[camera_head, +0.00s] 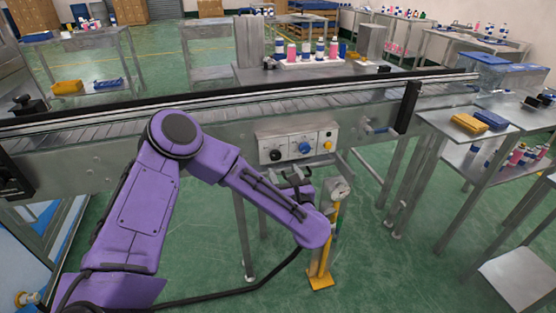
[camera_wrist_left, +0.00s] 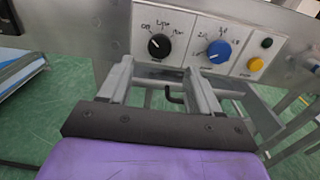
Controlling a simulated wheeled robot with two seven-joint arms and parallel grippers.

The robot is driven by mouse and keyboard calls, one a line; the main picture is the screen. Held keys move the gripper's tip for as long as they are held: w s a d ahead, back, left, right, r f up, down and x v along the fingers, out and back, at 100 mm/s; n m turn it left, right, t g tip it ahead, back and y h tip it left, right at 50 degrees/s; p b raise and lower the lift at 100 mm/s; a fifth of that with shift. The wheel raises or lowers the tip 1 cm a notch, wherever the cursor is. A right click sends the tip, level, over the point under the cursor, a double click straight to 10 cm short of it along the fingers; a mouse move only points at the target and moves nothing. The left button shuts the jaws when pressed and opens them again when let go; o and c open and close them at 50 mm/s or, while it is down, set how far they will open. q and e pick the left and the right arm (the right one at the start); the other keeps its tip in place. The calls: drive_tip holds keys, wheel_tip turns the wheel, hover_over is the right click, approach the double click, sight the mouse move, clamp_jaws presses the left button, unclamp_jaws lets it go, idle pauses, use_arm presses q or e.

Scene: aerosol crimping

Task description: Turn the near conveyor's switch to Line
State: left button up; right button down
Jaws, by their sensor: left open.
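The near conveyor's control panel (camera_head: 297,143) is a pale plate on the conveyor's front side. In the left wrist view, its black switch knob (camera_wrist_left: 159,45) has labels around it, "Off" at upper left and "Line" at the top. Its small white mark seems to point up and left, towards "Off". A blue knob (camera_wrist_left: 219,52) is to its right. My left gripper (camera_wrist_left: 158,68) is open and empty; its two fingers are apart, just below and in front of the black knob, not visibly touching it. In the head view the gripper (camera_head: 294,178) is partly hidden by my purple arm.
A green button (camera_wrist_left: 266,43) and a yellow button (camera_wrist_left: 255,64) are at the panel's right end. The conveyor (camera_head: 100,130) runs across the view. A side table (camera_head: 450,122) with trays is at right.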

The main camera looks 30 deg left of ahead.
sight(276, 157)
use_arm(q)
drive_tip(key=x, duration=0.6)
drive_tip(key=shift+w+a+p, duration=0.2)
drive_tip(key=shift+a+p, duration=0.15)
drive_tip(key=shift+p, duration=0.05)
drive_tip(key=shift+c, duration=0.3)
drive_tip(key=c, duration=1)
